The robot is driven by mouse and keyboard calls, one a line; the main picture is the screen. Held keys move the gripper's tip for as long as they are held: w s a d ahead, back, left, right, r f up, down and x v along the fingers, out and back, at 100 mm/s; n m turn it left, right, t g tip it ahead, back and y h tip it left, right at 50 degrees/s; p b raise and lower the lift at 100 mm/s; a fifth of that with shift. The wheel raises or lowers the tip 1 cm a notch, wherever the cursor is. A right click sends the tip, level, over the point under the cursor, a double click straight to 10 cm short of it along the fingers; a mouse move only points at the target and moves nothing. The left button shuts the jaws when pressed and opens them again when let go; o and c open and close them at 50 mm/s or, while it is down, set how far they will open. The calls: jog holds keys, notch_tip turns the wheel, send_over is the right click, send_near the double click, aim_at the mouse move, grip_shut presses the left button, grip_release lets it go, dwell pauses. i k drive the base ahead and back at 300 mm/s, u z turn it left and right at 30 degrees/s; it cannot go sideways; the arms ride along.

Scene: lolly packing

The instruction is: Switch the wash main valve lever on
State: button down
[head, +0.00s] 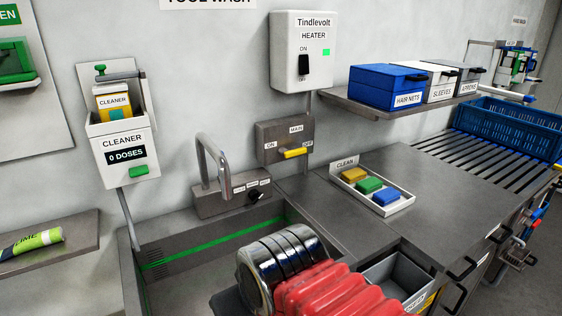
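The wash main valve is a grey box (284,133) on the wall above the right part of the sink, labelled MAIN, with ON at its left and OFF at its right. Its yellow lever (294,153) lies roughly level and points right, towards the OFF label. Ribbed metal and red parts at the bottom centre look like my own arm, below and in front of the valve. I cannot make out any gripper fingers, so my gripper is not in view. Nothing covers the lever.
A curved tap (216,160) with a black knob (257,194) stands left of the valve over the sink (130,270). The heater (303,50) hangs above it. A CLEAN tray (398,206) with coloured blocks sits on the right counter. A shelf (350,103) with boxes projects at upper right.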

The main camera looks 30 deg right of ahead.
aim_at(295, 153)
jog(key=u, duration=0.6)
jog(key=k, duration=1)
jog(key=z, duration=1.2)
jog(key=i, duration=1)
jog(key=z, duration=0.05)
